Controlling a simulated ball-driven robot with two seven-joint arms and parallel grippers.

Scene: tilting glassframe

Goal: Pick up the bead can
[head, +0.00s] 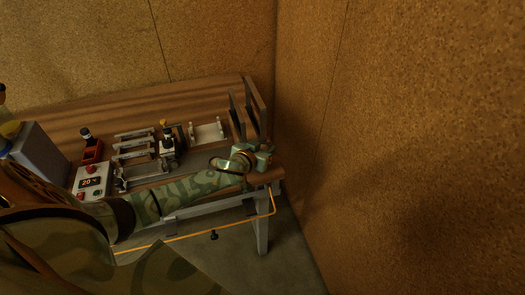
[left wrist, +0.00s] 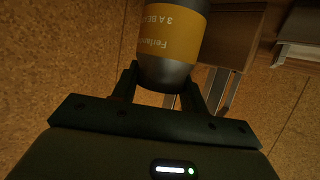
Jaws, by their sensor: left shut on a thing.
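The top of the can runs out of that picture. In the head view my left gripper (head: 256,157) is at the right end of the bench, in front of two dark upright panels (head: 237,112). I cannot make out the can there. My right gripper is not in view.
An orange rail (head: 190,235) runs along the front. A cork wall (head: 400,120) rises close on the right.

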